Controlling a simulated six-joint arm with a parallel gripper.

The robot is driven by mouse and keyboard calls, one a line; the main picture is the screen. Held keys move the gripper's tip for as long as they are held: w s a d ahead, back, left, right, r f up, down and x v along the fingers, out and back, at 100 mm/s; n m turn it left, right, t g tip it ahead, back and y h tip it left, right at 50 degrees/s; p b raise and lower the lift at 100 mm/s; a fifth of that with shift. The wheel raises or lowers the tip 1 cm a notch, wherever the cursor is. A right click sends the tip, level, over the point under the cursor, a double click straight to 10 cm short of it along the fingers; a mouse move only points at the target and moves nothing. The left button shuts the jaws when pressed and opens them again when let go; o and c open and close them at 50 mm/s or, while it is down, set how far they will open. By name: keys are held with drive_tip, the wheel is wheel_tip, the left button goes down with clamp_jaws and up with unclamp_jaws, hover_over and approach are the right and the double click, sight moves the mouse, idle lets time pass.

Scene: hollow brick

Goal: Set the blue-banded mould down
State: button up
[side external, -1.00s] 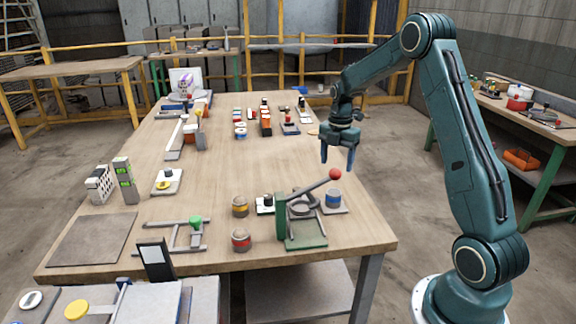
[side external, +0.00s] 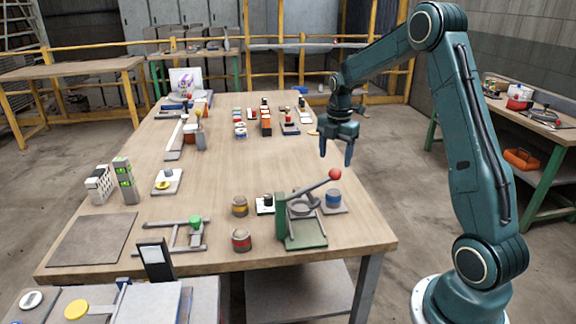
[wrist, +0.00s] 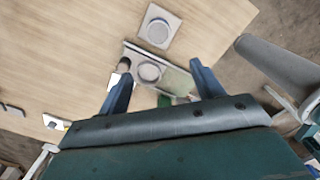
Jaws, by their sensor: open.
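The blue-banded mould (side external: 333,199), a short grey cylinder with a blue band, stands upright on a flat grey square plate (side external: 342,211) just right of the green press. In the wrist view the mould (wrist: 158,31) shows from above as a grey disc on the pale square plate (wrist: 171,16). My gripper (side external: 336,155) hangs above and behind the mould in the side view, pointing down, open and empty. The wrist view shows its two blue fingers (wrist: 159,77) spread apart, with nothing between them. The gripper is clear of the mould.
The green press (side external: 305,240) with a red-knobbed lever (side external: 334,174) stands close beside the mould. A yellow-banded mould (side external: 240,206) and a red-banded mould (side external: 241,240) stand to its left. Several items crowd the table's far part. The middle of the table (side external: 225,165) is clear.

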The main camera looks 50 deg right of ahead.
drive_tip(key=s+a+r+m+t, duration=0.1)
drive_tip(key=s+a+r+m, duration=0.3)
drive_tip(key=a+r, duration=0.35)
drive_tip(key=s+a+r+m+t, duration=0.2)
drive_tip(key=s+a+r+m, duration=0.3)
drive_tip(key=a, duration=0.4)
drive_tip(key=s+a+m+t, duration=0.1)
drive_tip(key=s+a+m, duration=0.3)
drive_tip(key=s, duration=0.3)
drive_tip(key=s+a+r+m+t, duration=0.1)
drive_tip(key=s+a+m, duration=0.3)
drive_tip(key=s, duration=0.3)
drive_tip(key=shift+a, duration=0.6)
